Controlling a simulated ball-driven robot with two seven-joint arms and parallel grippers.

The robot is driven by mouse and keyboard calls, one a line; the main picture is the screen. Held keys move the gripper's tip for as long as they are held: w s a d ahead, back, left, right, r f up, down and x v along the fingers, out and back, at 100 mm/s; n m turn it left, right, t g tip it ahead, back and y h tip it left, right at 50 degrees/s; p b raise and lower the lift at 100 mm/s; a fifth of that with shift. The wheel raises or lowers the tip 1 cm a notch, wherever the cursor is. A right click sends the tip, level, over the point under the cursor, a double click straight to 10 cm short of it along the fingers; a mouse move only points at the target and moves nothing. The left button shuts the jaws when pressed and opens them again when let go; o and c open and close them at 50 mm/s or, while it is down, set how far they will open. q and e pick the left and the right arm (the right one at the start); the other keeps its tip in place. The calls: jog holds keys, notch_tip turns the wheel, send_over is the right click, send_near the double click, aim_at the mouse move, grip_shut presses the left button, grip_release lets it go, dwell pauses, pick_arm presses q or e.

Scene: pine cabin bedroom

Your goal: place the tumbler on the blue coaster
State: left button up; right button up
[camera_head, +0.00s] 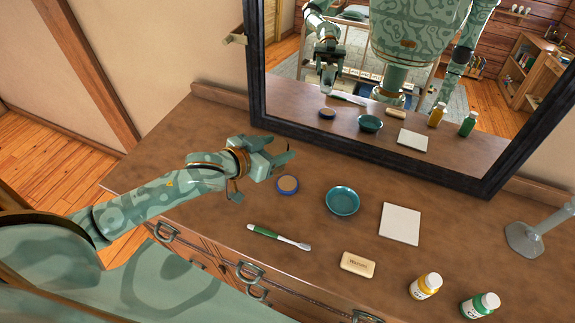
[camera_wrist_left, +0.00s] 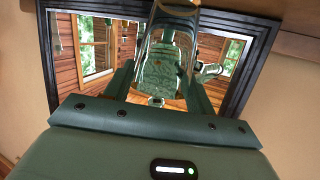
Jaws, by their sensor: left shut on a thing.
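My left gripper (camera_head: 281,158) is over the dresser top, near its back edge and the mirror. In the left wrist view its fingers (camera_wrist_left: 163,88) are shut on a clear glass tumbler (camera_wrist_left: 168,24), which shows against the mirror. In the head view the tumbler is hard to make out directly, but its reflection shows in the mirror, held above the dresser. The blue coaster (camera_head: 287,184), a small disc with a blue edge and tan top, lies bare just below the gripper in the picture. My right gripper is not directly in view.
Right of the coaster are a teal bowl (camera_head: 342,201) and a white square tile (camera_head: 400,224). A mirror (camera_head: 400,85) stands behind; a glassy stand (camera_head: 524,240) is right.

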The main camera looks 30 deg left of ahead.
aim_at(284, 166)
pick_arm(q)
jog(key=f, duration=0.1)
jog(key=w+d+f, duration=0.1)
jog(key=d+f, duration=0.1)
jog(key=shift+w+b, duration=0.25)
jog(key=shift+b, duration=0.05)
jog(key=f, duration=0.2)
jog(key=f+b, duration=0.1)
jog(key=shift+w+d+f, duration=0.2)
jog(key=shift+f, duration=0.2)
jog(key=o, duration=1)
jog(key=shift+o, duration=0.2)
jog(key=shift+s+r, duration=0.1)
jog(key=p+v, duration=0.1)
jog(key=v, duration=1.1)
jog(key=shift+p, duration=0.35)
